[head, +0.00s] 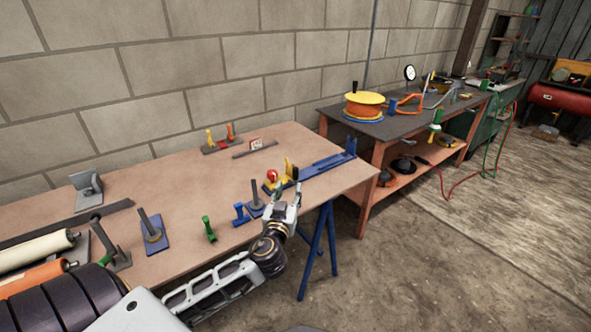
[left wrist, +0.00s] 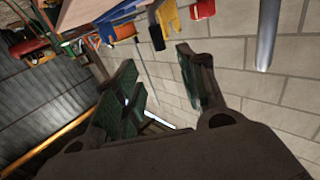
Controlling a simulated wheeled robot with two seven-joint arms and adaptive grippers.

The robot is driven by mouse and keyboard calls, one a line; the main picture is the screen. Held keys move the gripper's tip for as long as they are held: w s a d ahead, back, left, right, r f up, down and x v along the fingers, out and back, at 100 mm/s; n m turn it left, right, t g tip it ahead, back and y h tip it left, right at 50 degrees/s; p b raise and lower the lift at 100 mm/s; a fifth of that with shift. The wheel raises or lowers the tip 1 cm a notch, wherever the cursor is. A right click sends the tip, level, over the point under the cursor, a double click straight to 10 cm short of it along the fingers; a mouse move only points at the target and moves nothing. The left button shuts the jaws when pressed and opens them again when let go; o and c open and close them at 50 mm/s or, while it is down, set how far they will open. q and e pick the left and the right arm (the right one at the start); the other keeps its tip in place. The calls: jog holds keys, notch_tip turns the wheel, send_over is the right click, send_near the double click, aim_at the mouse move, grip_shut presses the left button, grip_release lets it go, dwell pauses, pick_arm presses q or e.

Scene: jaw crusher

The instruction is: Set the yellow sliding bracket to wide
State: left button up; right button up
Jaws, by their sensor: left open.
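The yellow sliding bracket (head: 290,168) stands upright on a long blue rail (head: 322,171) near the right front edge of the workbench. A red ball knob (head: 272,175) is just left of it. In the left wrist view a yellow upright part (left wrist: 171,19) and a red knob (left wrist: 203,8) show at the top, beyond the fingers. My left gripper (head: 288,196) is open and empty, in front of the bracket and apart from it as far as I can tell. Its two spread fingers also show in the left wrist view (left wrist: 160,85). My right gripper is not in view.
A grey post on a blue base (head: 255,197) and a small blue bracket (head: 241,213) stand left of my gripper. A green piece (head: 208,228) and another post (head: 151,229) are further left. A second bench (head: 372,128) stands at the right.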

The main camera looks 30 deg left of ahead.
aim_at(295, 171)
pick_arm(q)
jog(key=shift+x, duration=6.55)
jog(key=shift+r, duration=0.1)
grip_shut()
